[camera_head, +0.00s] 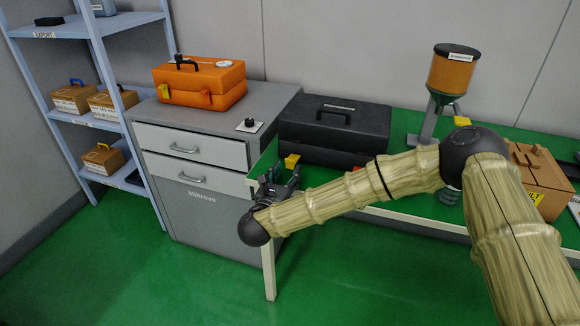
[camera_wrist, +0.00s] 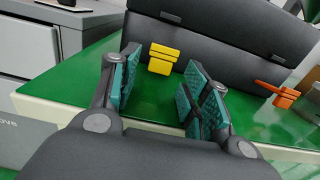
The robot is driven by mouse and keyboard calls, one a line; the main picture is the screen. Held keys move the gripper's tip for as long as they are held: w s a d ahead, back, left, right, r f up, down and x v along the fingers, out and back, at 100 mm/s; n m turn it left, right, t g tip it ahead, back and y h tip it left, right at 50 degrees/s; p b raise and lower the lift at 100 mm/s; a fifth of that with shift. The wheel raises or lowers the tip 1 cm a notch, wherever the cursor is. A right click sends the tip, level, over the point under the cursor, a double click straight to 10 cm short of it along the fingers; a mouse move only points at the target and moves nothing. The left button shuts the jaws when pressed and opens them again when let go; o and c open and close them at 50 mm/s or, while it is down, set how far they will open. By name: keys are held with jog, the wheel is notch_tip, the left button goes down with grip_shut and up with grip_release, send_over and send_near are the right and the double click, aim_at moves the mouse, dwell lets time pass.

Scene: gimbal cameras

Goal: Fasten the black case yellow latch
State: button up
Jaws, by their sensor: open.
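The black case (camera_head: 345,122) lies on the green table with its handle on top. In the wrist view its dark front (camera_wrist: 222,40) faces my gripper. The yellow latch (camera_head: 291,161) is on the left part of the case's front; it also shows in the wrist view (camera_wrist: 162,58), a little beyond and between my fingertips. My gripper (camera_head: 279,183) is open and empty, just in front of the yellow latch and apart from it; its teal pads show in the wrist view (camera_wrist: 158,92). An orange latch (camera_wrist: 280,95) sits further right on the case.
The green table (camera_wrist: 258,125) has bare room in front of the case. A grey drawer cabinet (camera_head: 215,205) with an orange case (camera_head: 200,84) stands to the left. A dispenser (camera_head: 450,75) and a brown box (camera_head: 535,180) stand to the right.

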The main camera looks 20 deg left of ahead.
aim_at(290, 168)
jog(key=shift+w, duration=1.9)
jog(key=c, duration=0.9)
